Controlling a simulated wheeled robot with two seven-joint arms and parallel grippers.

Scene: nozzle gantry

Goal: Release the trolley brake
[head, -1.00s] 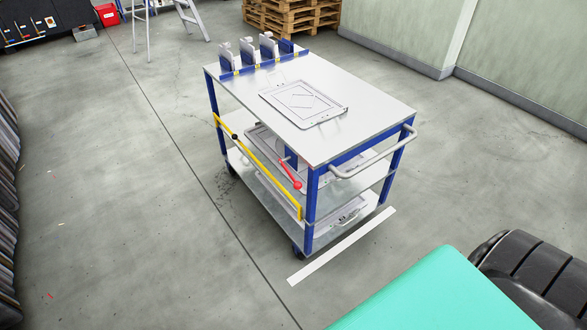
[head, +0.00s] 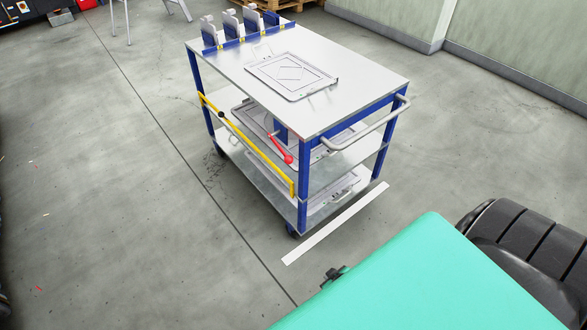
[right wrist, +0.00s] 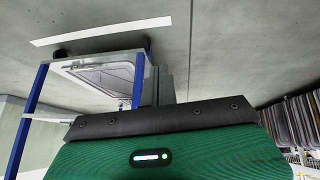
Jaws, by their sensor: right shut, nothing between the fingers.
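The trolley (head: 350,62) is a blue-framed cart with pale shelves, standing in the middle of the head view. A red lever (head: 280,147) is on its near left side, slanting down to a rounded end, above the middle shelf. The trolley also shows upside down in the right wrist view (right wrist: 38,120), where I cannot make out the lever. My right gripper (right wrist: 162,84) is shut and empty; in the head view a small dark part of it (head: 335,273) shows past my teal arm, in front of the trolley and apart from it. My left gripper is out of view.
A yellow bar (head: 246,143) with a black knob runs along the trolley's left side. A tube handle (head: 365,127) juts from its right end. A flat tray (head: 291,75) and a blue rack with upright pieces (head: 246,37) are on top. A white strip (head: 335,224) marks the floor; the floor to the left is clear.

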